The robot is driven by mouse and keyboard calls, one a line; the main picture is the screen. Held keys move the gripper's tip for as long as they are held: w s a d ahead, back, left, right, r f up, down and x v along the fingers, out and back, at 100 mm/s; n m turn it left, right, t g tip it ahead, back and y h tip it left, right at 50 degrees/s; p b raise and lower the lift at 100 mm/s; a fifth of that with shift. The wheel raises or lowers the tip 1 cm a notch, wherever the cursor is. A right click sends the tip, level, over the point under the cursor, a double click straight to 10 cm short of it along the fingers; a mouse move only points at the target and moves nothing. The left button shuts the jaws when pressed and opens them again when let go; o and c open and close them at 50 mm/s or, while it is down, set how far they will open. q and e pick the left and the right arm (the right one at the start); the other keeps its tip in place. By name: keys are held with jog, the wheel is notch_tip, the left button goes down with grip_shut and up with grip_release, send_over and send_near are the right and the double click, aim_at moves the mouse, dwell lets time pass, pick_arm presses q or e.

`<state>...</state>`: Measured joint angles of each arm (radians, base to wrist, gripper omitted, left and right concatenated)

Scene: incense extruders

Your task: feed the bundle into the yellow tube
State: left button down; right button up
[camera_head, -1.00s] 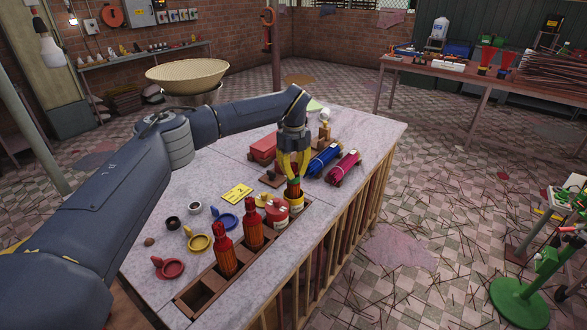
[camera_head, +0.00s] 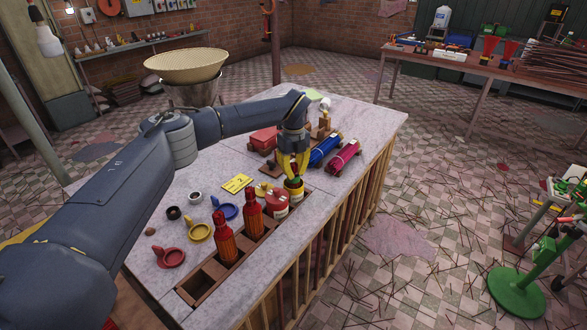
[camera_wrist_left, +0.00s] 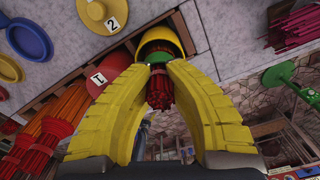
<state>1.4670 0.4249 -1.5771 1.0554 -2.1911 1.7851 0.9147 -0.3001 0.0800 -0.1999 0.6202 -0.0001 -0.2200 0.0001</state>
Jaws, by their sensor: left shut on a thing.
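The yellow tube (camera_head: 295,194) stands upright at the right end of the wooden rack, beside the red tube. My left gripper (camera_head: 294,178) is right above its mouth, with its yellow fingers pointing down. It is shut on a bundle of red sticks with a green band. In the left wrist view the bundle (camera_wrist_left: 160,90) shows between the fingers (camera_wrist_left: 160,75), and its green band is at the rim of the yellow tube (camera_wrist_left: 160,36). The bundle's far end is inside the tube; how deep is hidden. My right gripper is not in view.
The capped red tube (camera_head: 276,203) stands close to the left. Two more bundles (camera_head: 228,245) (camera_head: 253,216) stand in the rack (camera_head: 203,281).

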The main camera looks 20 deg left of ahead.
pick_arm(q)
jog(key=shift+f, duration=0.45)
dwell(0.3)
jog(key=c, duration=1.4)
grip_release()
jog(key=shift+o, duration=0.2)
jog(key=shift+f, duration=0.1)
jog(key=shift+r, duration=4.05)
